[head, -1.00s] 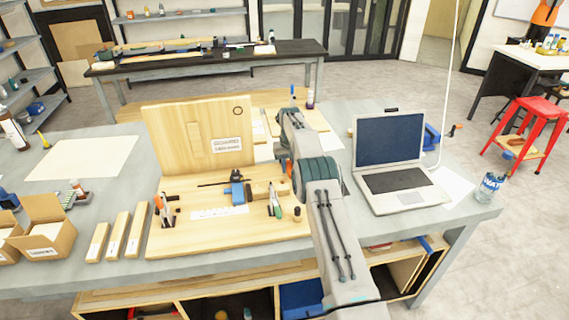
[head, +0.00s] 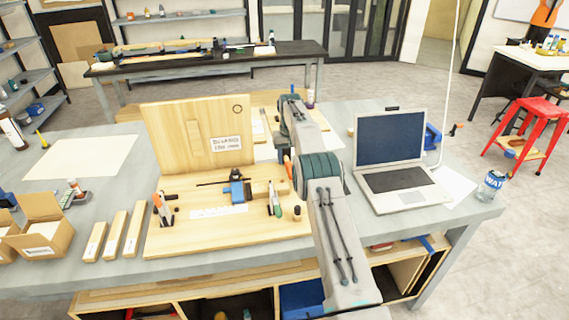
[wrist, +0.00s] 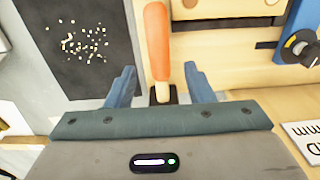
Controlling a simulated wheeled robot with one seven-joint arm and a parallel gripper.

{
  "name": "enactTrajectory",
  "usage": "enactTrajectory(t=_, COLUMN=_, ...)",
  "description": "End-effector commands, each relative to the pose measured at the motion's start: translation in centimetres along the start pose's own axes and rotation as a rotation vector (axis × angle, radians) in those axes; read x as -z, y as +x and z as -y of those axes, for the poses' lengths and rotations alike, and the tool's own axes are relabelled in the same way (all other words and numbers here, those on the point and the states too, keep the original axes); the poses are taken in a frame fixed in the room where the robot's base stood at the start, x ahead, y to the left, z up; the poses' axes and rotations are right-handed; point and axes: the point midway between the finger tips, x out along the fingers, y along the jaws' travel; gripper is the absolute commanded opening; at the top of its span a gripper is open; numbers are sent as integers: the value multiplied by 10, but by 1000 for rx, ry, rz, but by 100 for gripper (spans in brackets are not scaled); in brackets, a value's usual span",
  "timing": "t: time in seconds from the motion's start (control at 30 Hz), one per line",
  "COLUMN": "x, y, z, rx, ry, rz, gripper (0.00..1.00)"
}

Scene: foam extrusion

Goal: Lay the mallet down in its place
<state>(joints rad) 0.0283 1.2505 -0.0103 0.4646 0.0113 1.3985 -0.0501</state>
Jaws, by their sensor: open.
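No mallet can be made out for certain. In the wrist view my gripper (wrist: 158,78) is open, one blue finger on each side of an orange handle (wrist: 157,35). The handle has a dark metal part at its lower end. There is space between it and both fingers, and I cannot tell whether it belongs to the mallet. In the head view an orange piece (head: 288,164) shows beside my arm, at the right of the wooden base board (head: 215,237). My arm hides the gripper there.
The base board carries a blue clamp (head: 237,189) and small tools. An upright wooden panel (head: 170,135) stands behind it. A dark mat with crumbs (wrist: 85,50) lies left in the wrist view.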

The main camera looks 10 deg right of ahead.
Motion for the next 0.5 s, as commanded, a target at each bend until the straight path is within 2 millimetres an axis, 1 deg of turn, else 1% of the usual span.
enactTrajectory(t=0.1, x=1, y=-32, z=0, rx=0, ry=0, rz=-6, gripper=48)
enactTrajectory(t=0.2, x=1, y=-56, z=0, rx=0, ry=0, rz=-3, gripper=48)
enactTrajectory(t=0.3, x=0, y=-74, z=0, rx=0, ry=0, rz=-2, gripper=48)
enactTrajectory(t=0.5, x=0, y=-89, z=0, rx=0, ry=0, rz=-1, gripper=48)
